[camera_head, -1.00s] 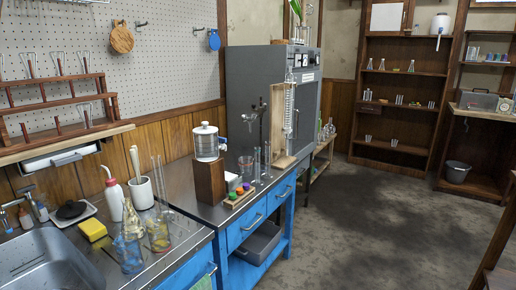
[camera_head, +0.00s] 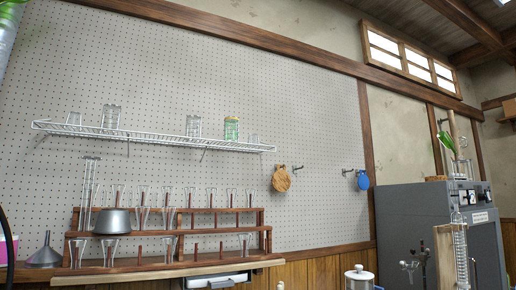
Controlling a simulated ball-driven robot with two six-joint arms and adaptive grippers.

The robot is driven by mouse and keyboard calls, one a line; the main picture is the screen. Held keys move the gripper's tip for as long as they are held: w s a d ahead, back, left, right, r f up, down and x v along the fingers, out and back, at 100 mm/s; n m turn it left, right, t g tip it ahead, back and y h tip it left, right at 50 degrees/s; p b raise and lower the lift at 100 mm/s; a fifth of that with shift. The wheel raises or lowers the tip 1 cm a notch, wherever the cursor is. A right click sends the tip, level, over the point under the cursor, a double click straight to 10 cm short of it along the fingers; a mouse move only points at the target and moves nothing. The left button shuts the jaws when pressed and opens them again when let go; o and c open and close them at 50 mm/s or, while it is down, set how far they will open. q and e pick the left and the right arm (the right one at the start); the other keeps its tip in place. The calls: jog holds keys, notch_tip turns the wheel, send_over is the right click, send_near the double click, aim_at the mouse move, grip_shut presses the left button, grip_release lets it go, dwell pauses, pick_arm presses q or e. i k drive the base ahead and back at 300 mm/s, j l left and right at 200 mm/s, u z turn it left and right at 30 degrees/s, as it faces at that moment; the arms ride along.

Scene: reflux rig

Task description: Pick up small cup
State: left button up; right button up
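Several small clear vessels are in view, and I cannot tell which one is the small cup. A grey metal cup-like vessel (camera_head: 112,221) sits at the left of the wooden rack (camera_head: 200,262), among clear flared glasses. Small clear glasses stand on the white wire shelf (camera_head: 150,136), one near its left end (camera_head: 74,118) and one near its right end (camera_head: 254,139). Neither gripper is in view.
A grey funnel (camera_head: 45,252) stands left of the rack. A green-filled jar (camera_head: 231,129) and larger clear beakers share the wire shelf. A round wooden board (camera_head: 281,180) hangs on the pegboard. A grey cabinet (camera_head: 410,215) stands at the right.

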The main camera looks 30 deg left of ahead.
aim_at(253, 139)
jog(key=i+l, duration=0.2)
jog(key=i, duration=0.3)
jog(key=i+l, duration=0.25)
jog(key=i, duration=0.2)
jog(key=i+l+u, duration=0.1)
jog(key=u, duration=0.3)
jog(key=i+l+u, duration=0.2)
jog(key=u, duration=0.15)
jog(key=i+l+u, duration=0.25)
jog(key=u, duration=0.15)
jog(key=i+l+u, duration=0.15)
jog(key=l+u, duration=0.25)
jog(key=j, duration=0.1)
